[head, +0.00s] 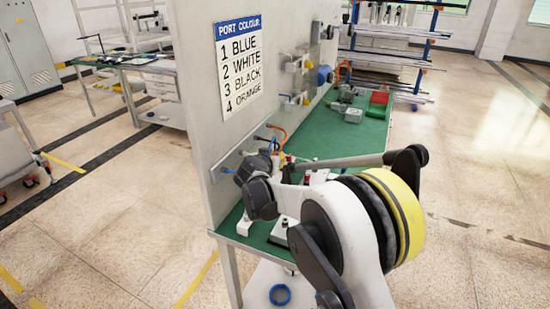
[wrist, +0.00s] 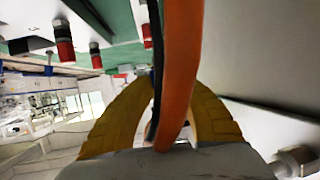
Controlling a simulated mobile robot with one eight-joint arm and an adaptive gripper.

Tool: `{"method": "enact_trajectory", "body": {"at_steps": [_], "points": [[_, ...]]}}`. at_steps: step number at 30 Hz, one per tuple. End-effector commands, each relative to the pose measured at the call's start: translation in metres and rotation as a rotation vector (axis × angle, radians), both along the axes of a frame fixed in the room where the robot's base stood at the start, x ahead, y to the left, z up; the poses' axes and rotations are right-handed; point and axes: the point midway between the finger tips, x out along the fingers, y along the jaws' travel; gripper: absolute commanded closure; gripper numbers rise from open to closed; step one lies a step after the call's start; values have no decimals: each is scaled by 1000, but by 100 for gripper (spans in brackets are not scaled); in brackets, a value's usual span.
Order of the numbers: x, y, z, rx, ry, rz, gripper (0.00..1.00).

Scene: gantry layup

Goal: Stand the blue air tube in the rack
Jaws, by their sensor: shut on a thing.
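In the wrist view my gripper (wrist: 168,85) has its two yellow fingers arched together at the tips. A small sliver of blue, the blue air tube (wrist: 152,74), shows at the fingertips; most of it is hidden. An orange tube (wrist: 183,70) and a thin black tube (wrist: 156,40) cross close in front and cover the grip. In the head view my wrist hides the fingers beside the panel. A short blue piece (head: 228,171) shows at a grey bar on the panel. I cannot tell which part is the rack.
The upright panel (head: 205,100) carries a port colour sign (head: 240,65) and stands close to my arm. Red-topped fittings (wrist: 64,40) line the green bench top (head: 325,135). A red bin (head: 379,103) is at its far end. A blue ring (head: 280,295) lies on the lower shelf.

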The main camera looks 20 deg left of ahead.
Motion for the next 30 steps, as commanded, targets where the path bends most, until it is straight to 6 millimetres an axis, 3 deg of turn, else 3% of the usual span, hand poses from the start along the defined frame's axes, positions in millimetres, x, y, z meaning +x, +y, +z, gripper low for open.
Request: {"method": "enact_trajectory", "body": {"at_steps": [8,19,30], "points": [[0,0,-15,0,1,-1,100],[0,0,-52,0,1,-1,100],[0,0,-58,0,1,-1,100]]}}
